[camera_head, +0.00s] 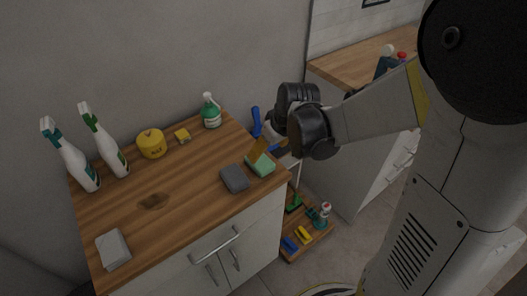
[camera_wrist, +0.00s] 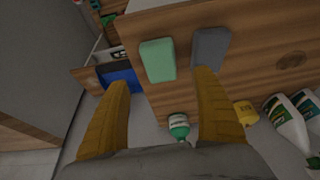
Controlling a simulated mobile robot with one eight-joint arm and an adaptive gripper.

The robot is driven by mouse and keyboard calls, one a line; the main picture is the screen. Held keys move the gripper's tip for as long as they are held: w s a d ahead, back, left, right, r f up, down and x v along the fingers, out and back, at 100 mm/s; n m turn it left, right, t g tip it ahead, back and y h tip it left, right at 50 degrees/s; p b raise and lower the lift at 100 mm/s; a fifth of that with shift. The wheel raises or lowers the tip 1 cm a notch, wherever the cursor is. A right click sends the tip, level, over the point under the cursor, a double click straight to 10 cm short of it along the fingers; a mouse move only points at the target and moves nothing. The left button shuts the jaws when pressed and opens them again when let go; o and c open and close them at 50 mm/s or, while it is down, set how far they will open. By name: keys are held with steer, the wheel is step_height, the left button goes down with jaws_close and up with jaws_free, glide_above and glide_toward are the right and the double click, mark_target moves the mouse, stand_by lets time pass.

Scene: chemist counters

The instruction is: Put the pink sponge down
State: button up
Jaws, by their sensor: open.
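No pink sponge shows in either view. A green sponge (camera_head: 260,165) lies on the wooden counter near its right edge; it also shows in the wrist view (camera_wrist: 157,60). A dark grey sponge (camera_head: 235,179) lies just left of it, and in the wrist view it is on the right (camera_wrist: 211,47). My gripper (camera_head: 262,150) is over the counter's right end, close to the green sponge. In the wrist view my gripper (camera_wrist: 161,80) is open, its yellow fingers apart with nothing held between them. The green sponge appears between and beyond the fingertips.
The counter's middle is mostly clear. A low shelf (camera_head: 297,250) with items stands at right.

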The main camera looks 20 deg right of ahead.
steer(key=s+a+r+m+t+h, duration=0.1)
steer(key=s+r+m+t, duration=0.1)
steer(key=s+r, duration=1)
steer(key=s+m, duration=0.1)
steer(key=s, duration=0.3)
steer(key=shift+r+m+t, duration=0.15)
steer(key=shift+m+t, duration=0.15)
steer(key=shift+t, duration=0.1)
steer(key=shift+s+a, duration=0.1)
